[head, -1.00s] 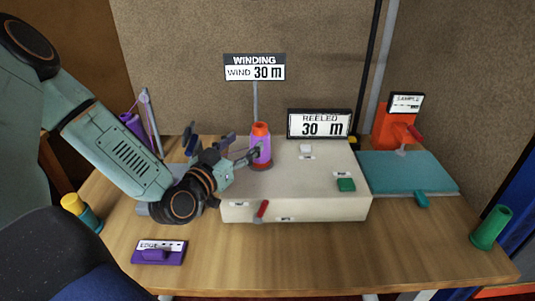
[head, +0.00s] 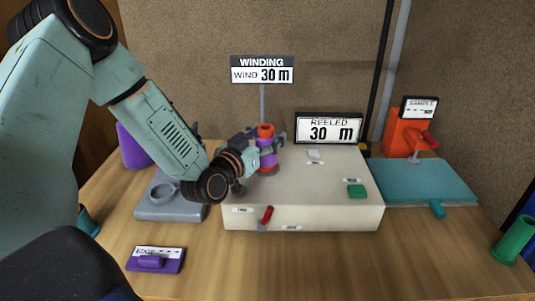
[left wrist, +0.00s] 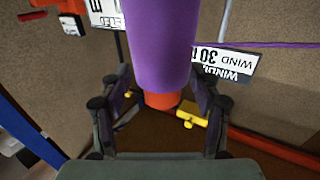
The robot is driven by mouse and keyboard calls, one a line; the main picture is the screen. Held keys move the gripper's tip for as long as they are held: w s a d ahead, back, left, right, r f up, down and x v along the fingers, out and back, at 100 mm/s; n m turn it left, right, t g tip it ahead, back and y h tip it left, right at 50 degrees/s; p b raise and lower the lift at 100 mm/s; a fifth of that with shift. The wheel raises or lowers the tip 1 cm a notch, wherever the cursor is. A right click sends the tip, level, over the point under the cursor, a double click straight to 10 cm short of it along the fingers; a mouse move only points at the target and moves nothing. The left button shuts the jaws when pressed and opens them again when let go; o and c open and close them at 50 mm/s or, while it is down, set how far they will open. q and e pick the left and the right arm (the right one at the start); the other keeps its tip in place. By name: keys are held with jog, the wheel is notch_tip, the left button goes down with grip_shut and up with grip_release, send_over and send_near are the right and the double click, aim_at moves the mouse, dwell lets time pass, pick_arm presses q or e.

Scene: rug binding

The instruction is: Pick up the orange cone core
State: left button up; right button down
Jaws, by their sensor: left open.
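The orange cone core (head: 266,130) stands upright on the white winding box (head: 305,218), with purple yarn wound around its middle and its orange top showing. In the left wrist view the purple winding fills the upper middle, and one orange end of the core (left wrist: 162,100) shows below it. My left gripper (head: 268,152) is open at the cone, with its fingers on either side of the winding. In the left wrist view the fingers (left wrist: 160,92) stand apart, and gaps show between them and the cone. My right gripper is not in view.
A WINDING sign (head: 262,70) stands close behind the cone, and a REELED display (head: 328,128) sits on the box. A grey holder (head: 165,212) and a purple EDGE block (head: 155,262) lie left. A teal plate (head: 425,183) and a green cone (head: 514,240) are right.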

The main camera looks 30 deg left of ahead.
pick_arm(q)
jog(key=shift+a+r, duration=0.15)
jog(key=shift+w, duration=0.2)
jog(key=c, duration=0.3)
jog(key=shift+s, duration=0.15)
jog(key=c, duration=1)
